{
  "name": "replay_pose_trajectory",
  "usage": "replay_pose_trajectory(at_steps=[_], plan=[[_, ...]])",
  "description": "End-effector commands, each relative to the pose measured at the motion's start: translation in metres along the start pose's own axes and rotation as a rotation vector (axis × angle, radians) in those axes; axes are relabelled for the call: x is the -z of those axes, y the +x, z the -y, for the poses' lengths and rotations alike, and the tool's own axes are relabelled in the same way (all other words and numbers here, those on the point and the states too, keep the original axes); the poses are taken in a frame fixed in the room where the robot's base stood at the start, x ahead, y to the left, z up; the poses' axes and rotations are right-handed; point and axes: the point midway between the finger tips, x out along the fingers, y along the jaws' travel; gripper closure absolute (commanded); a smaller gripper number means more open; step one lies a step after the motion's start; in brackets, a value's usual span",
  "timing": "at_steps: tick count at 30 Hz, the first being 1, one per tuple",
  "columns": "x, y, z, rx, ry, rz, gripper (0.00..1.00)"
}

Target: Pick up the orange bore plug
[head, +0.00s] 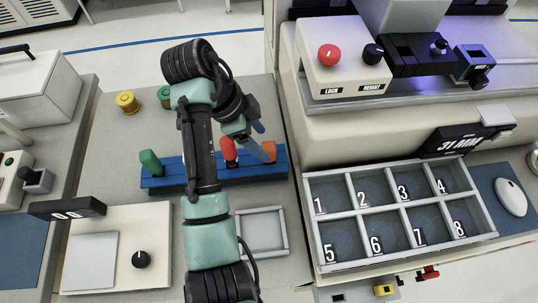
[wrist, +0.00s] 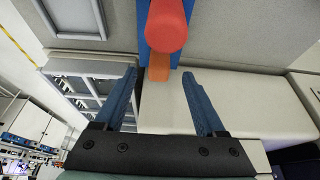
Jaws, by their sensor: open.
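The orange bore plug (head: 270,149) stands at the right end of a long blue rack (head: 228,177), partly hidden by my gripper in the head view. In the wrist view the orange plug (wrist: 159,68) shows between the fingertips, partly behind the red plug (wrist: 167,30). In the head view the red plug (head: 229,152) stands in the rack left of the orange one. A green plug (head: 151,162) stands at its left end. My gripper (head: 264,143) is open and empty above the rack's right part. Its two blue fingers (wrist: 160,75) are spread; I cannot tell how far they are from the orange plug.
A grey tray (head: 263,252) lies in front of the rack. A numbered compartment tray (head: 398,206) is at the right, below a machine with a red knob (head: 329,55). A yellow cylinder (head: 127,103) stands at the back left. My arm hides the rack's middle.

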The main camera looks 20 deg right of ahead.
Motion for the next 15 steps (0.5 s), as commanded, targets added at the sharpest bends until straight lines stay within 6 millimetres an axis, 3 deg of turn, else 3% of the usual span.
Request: replay_pose_trajectory(at_steps=[9, 15], plan=[[0.004, 0.043, -0.003, -0.004, -0.001, -0.001, 0.28], [0.003, 0.048, -0.002, -0.001, 0.000, 0.000, 0.28]])
